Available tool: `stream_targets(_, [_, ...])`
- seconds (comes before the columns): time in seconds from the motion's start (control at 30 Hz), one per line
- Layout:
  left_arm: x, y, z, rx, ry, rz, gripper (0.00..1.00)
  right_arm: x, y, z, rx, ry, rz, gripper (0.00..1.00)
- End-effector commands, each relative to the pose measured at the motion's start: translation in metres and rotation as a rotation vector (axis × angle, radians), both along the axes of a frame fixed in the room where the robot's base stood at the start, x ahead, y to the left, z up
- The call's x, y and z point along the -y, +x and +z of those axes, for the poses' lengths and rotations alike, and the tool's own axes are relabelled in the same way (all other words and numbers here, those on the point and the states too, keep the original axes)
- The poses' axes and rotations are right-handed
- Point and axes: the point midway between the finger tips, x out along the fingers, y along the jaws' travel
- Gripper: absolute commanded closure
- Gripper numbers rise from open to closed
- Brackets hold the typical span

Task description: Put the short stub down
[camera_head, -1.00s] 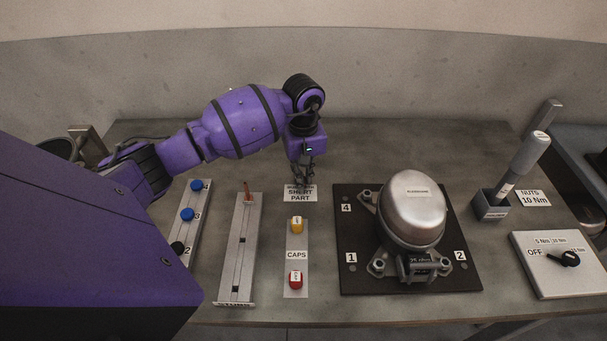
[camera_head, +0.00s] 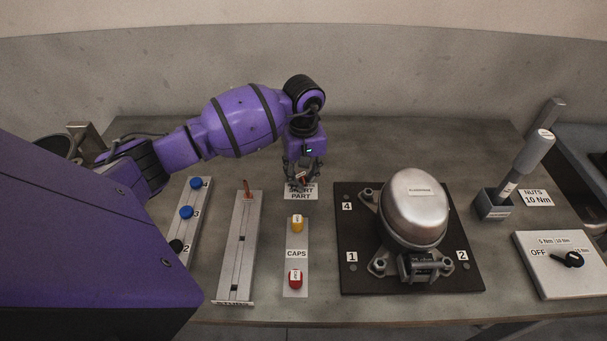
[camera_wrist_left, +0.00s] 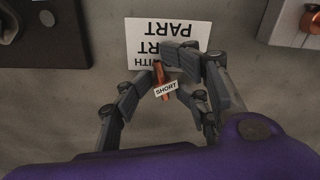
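The short stub (camera_wrist_left: 166,85) is a small copper-orange rod with a white SHORT tag. It shows in the left wrist view between the finger pads, at the edge of the white short-part card (camera_wrist_left: 147,40). In the head view the stub is mostly hidden by the fingers. My left gripper (camera_head: 301,180) points down, low over that card (camera_head: 301,195) at the back middle of the table. Its fingers look spread around the stub; I cannot tell whether one still touches it. My right gripper is not in view.
In front of the card is the caps strip (camera_head: 296,270) with a yellow and a red cap. Left is a slotted rail (camera_head: 236,255) with one copper stub (camera_head: 247,188). Right is a dark pallet (camera_head: 352,220) with the compressor (camera_head: 414,210). Bare table lies behind the card.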

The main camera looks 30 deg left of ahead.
Motion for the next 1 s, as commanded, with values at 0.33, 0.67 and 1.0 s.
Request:
stream_targets(0.33, [0.002,-0.001,0.02,-0.004,-0.003,-0.004,0.7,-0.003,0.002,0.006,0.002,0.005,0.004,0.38])
stream_targets(0.67, [0.001,0.0,0.093,-0.001,0.0,-0.003,0.7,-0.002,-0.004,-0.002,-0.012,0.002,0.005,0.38])
stream_targets(1.0, [0.001,-0.001,0.13,-0.003,-0.003,-0.002,0.7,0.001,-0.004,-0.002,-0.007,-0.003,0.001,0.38])
